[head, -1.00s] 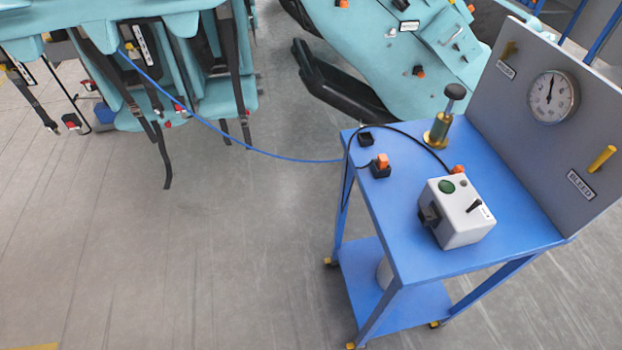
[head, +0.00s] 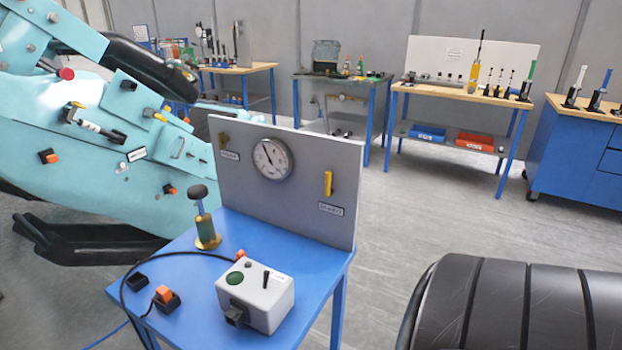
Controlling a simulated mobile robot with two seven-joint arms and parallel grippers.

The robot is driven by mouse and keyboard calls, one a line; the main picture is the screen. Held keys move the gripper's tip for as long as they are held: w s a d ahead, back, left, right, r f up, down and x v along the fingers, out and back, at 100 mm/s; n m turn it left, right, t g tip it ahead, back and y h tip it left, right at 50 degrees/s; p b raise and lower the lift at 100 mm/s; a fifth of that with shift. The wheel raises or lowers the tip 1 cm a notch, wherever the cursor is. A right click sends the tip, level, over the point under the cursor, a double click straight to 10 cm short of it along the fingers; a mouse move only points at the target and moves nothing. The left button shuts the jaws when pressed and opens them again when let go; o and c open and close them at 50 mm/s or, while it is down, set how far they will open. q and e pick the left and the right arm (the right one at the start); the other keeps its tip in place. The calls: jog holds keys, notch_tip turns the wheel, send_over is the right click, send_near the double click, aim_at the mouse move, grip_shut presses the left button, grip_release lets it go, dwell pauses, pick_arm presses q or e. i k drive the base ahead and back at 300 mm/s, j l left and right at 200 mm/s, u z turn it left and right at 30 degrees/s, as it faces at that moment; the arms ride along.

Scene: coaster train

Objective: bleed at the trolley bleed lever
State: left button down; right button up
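The yellow bleed lever (head: 328,184) is on the grey panel (head: 300,212) at the back of the blue trolley (head: 180,260). It stands upright in the head view, above a label reading BLEED (head: 331,209). A round gauge (head: 272,158) is to its left, its needle pointing to the upper left. Neither of my grippers shows in the head view.
On the trolley top are a grey box (head: 262,298) with a green button, a brass hand pump (head: 206,232) and an orange-and-black connector (head: 166,298). A black ribbed cylinder (head: 510,305) fills the lower right. Workbenches stand behind, with open floor before them.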

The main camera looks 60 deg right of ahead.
aim_at(328, 192)
jog(key=z, duration=1.9)
jog(key=j, duration=0.8)
